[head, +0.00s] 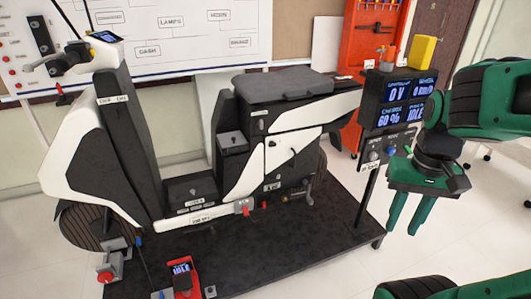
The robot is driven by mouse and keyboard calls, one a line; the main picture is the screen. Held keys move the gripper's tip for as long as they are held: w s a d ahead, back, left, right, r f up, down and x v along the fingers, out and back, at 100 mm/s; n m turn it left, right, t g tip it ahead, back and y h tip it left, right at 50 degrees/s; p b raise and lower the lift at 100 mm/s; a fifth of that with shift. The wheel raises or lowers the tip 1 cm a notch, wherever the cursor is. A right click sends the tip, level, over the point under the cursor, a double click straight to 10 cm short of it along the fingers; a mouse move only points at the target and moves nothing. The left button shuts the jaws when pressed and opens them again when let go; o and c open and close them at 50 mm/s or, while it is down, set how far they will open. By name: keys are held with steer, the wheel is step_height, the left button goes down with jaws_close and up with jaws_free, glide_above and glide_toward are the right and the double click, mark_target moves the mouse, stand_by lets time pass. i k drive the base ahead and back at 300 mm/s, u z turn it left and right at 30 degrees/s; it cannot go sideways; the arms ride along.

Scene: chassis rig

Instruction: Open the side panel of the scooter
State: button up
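The scooter (120,150) is black and white and stands on a dark platform, its front to the left. Its side panel (280,152), white and black, is below the seat (285,85) on the rear body. It looks flush with the body, with small dark fittings near its edges; I cannot make out its latch. My gripper (400,231) is green and hangs to the right of the scooter, fingers down. The fingers are apart with nothing between them. It is clear of the panel and touches nothing that I can see.
A display stand (395,105) with blue readouts stands between my gripper and the scooter's rear. A yellow block (422,51) sits on top. The dark platform (255,255) has a small red device (182,275) at its front.

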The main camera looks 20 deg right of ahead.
mark_target(295, 153)
steer(key=z, duration=0.15)
steer(key=i, duration=0.95)
steer(key=z, duration=0.3)
